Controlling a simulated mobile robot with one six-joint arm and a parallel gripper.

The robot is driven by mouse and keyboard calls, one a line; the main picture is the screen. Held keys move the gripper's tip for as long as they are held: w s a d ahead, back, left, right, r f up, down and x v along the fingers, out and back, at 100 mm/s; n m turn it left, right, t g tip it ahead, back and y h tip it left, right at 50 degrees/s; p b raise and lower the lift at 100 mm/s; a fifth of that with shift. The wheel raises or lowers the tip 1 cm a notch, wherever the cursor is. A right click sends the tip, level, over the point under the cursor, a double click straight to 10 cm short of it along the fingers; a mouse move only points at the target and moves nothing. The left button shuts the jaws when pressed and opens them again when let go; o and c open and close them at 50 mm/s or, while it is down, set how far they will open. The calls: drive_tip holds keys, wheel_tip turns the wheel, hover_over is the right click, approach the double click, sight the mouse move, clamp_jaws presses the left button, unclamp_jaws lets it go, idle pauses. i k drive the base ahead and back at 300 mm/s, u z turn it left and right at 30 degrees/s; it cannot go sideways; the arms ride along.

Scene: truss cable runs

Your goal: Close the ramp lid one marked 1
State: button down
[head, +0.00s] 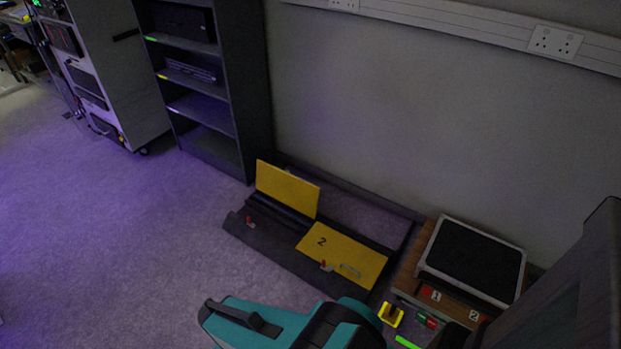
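A dark cable ramp (277,246) lies on the floor along the wall. Its left yellow lid (287,189) stands raised, nearly upright, with the channel below it uncovered. No number shows on the face I see, so its mark 1 is not visible. The right yellow lid (342,254), marked 2, lies flat and closed, with a small handle. Red-tipped latches (250,222) sit along the front edge. My teal arm with a dark end part (240,317) shows at the bottom, in front of and apart from the ramp. Its finger opening cannot be made out.
A wooden box (408,274) with a black-topped unit and labels 1 and 2 stands right of the ramp. A yellow block (391,314) is before it. A dark shelf (210,100) and grey cabinet (115,70) stand behind left. The carpet at left is clear.

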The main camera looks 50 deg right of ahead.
sight(299, 194)
drive_tip(key=z, duration=0.45)
drive_tip(key=i, duration=0.6)
drive_tip(key=z, duration=0.7)
drive_tip(key=i, duration=0.45)
drive_tip(key=z, duration=0.25)
